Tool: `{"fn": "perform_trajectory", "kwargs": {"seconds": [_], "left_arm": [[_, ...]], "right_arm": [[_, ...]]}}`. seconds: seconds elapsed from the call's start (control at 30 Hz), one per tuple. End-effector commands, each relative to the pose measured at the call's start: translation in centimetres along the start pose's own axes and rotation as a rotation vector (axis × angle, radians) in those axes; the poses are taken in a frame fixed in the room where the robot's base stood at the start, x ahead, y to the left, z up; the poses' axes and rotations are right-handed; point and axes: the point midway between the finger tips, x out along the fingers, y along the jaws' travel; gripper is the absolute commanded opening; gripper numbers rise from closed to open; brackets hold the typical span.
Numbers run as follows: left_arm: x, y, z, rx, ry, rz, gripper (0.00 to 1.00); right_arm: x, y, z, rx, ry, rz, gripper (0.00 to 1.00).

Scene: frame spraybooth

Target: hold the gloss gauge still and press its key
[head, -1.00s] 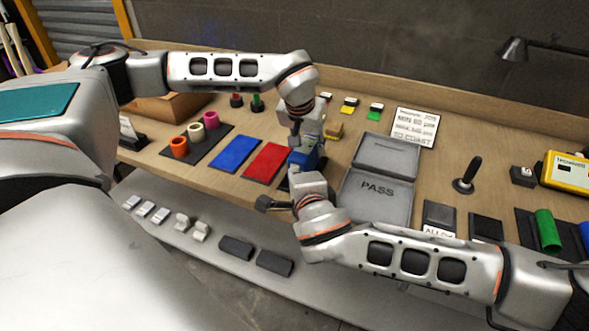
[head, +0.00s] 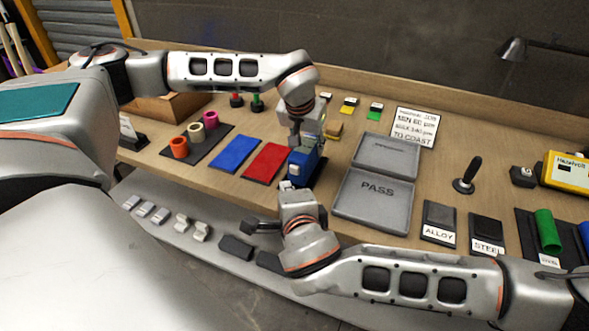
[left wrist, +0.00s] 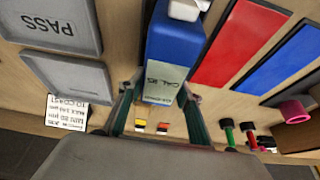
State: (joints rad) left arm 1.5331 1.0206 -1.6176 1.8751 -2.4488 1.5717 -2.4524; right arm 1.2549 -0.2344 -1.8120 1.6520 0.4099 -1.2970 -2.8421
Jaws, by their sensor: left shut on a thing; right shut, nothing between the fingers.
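The gloss gauge is a blue box (head: 308,168) with a white key (head: 293,169) on its near end. It stands near the front edge of the bench, right of the red panel. My left gripper (head: 307,143) is shut on it from behind. In the left wrist view the fingers (left wrist: 158,105) lie on both sides of the blue gauge (left wrist: 176,48), with its pale label facing the camera and the white key (left wrist: 186,9) at the top edge. My right gripper (head: 288,185) is shut and empty, just in front of the gauge and apart from the key.
A red panel (head: 266,162) and a blue panel (head: 233,153) lie to the left. A grey PASS tray (head: 372,203) is close on the right. A lower shelf with small blocks (head: 236,247) runs along the front.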

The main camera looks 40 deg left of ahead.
Motion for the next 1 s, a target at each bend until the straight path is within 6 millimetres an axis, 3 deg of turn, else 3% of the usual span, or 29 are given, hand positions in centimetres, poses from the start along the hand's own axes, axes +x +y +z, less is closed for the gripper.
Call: {"fn": "perform_trajectory", "kwargs": {"seconds": [0.43, 0.47, 0.5, 0.53, 0.87, 1.0], "left_arm": [[0.2, 0.0, 0.2, 0.000, -0.004, -0.001, 0.05], [0.2, 0.0, 0.2, 0.000, -0.004, -0.001, 0.39], [0.1, 0.0, 0.2, 0.000, -0.004, -0.001, 0.50], [0.1, 0.0, 0.2, 0.000, -0.004, -0.001, 0.54], [0.0, 0.0, 0.0, 0.000, -0.001, 0.000, 0.54], [-1.1, 0.0, -0.1, -0.001, 0.002, 0.000, 0.54]], "right_arm": [[0.0, 0.1, 0.0, 0.001, 0.000, 0.000, 0.00], [0.0, 0.1, 0.0, 0.001, 0.000, 0.000, 0.00], [0.0, 0.1, 0.0, 0.001, 0.000, 0.000, 0.00], [0.0, 0.0, 0.0, 0.001, 0.000, 0.000, 0.00], [0.0, 0.0, 0.0, 0.001, 0.000, 0.000, 0.00], [0.0, 0.0, 0.0, 0.001, 0.000, 0.000, 0.00]]}}
